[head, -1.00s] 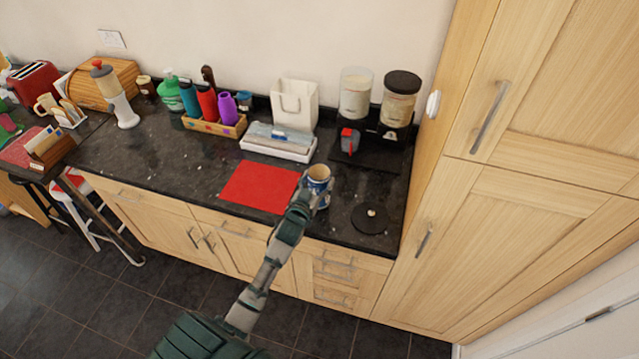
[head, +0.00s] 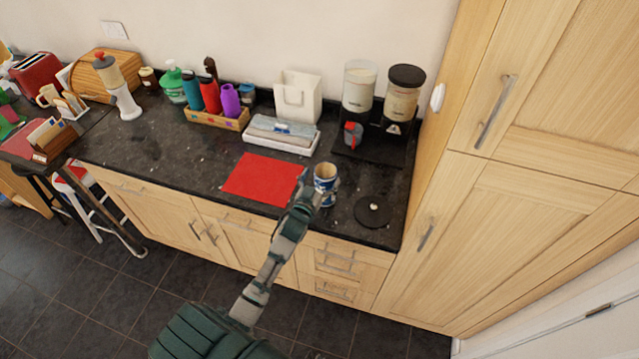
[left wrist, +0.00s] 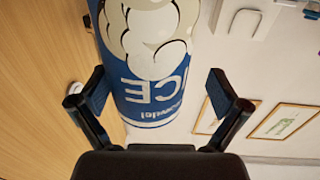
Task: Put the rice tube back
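The rice tube (head: 326,184) is a blue and white cylinder with a tan top. It stands near the counter's front edge, right of the red mat. In the left wrist view the tube (left wrist: 150,70) fills the middle, with the letters "ICE" upside down in the picture. My left gripper (head: 311,188) is at the tube's left front side in the head view. In the wrist view its two fingers (left wrist: 158,92) are spread to either side of the tube, with a gap showing on the right. My right gripper is out of view.
Two dispensers (head: 402,98) stand at the back right, one with a black lid. A black disc with a pale knob (head: 373,212) lies right of the tube. The red mat (head: 262,179) is bare. A white tray (head: 279,141) and a bottle crate (head: 216,121) stand behind it.

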